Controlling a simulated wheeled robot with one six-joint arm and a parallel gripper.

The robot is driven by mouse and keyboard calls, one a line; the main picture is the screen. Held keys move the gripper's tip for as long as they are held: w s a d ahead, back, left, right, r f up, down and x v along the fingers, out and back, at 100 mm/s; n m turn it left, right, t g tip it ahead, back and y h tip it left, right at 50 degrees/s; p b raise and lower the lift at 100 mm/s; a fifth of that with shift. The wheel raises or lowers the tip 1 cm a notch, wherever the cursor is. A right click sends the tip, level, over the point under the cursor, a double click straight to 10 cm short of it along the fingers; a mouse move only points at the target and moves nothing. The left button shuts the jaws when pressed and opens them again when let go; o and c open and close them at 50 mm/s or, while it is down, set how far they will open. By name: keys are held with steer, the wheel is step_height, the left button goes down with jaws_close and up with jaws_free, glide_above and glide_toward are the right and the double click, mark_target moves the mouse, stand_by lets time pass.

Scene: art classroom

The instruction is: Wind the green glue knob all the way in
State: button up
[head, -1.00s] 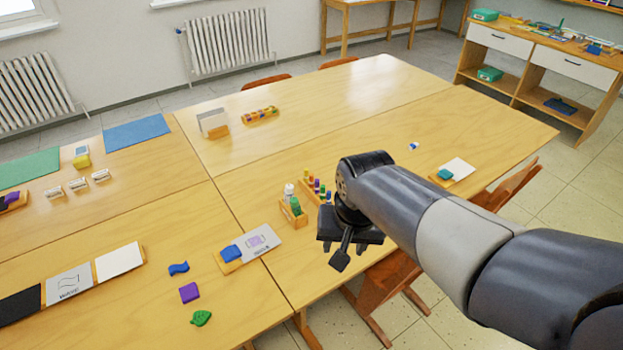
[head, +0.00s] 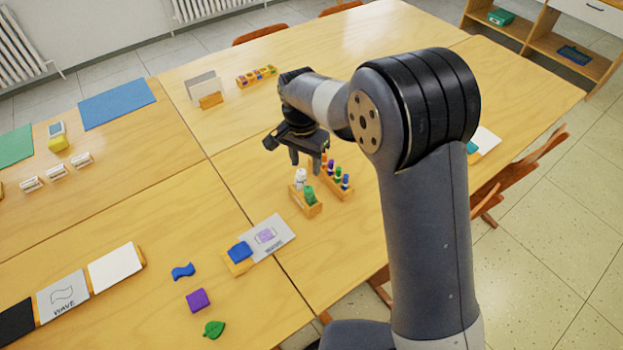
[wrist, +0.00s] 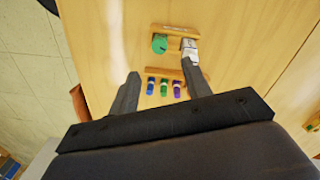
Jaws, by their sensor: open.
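The green glue knob (head: 310,195) stands upright in a small wooden holder (head: 311,211), beside a white bottle or tube (head: 300,176). In the wrist view the green knob (wrist: 159,44) shows from above with a dark mark on its top, and the white one (wrist: 190,46) is to its right. My gripper (head: 305,161) is open and empty, pointing down behind the holder in the head view. In the wrist view its fingertips (wrist: 159,70) are apart; the right finger partly overlaps the white one. I see no contact with the green knob.
A rack of coloured markers (head: 337,178) stands close by the holder on the right. A card on a stand with a blue block (head: 239,251) lies at the left. A blue wave (head: 183,271), purple block (head: 197,299) and green leaf (head: 214,329) lie nearer.

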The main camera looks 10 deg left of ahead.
mark_target(308, 189)
steer(key=f, duration=0.3)
steer(key=f+p, duration=0.1)
steer(key=f, duration=0.5)
steer(key=shift+s+d+f, duration=0.1)
steer(key=shift+d+f, duration=0.2)
steer(key=shift+f, duration=0.05)
jaws_close()
steer(key=shift+f+n+b, duration=0.1)
steer(key=shift+n+b, duration=0.3)
steer(key=shift+n, duration=0.3)
steer(key=n+b, duration=0.1)
steer(key=n, duration=0.1)
steer(key=shift+n, duration=0.4)
jaws_free()
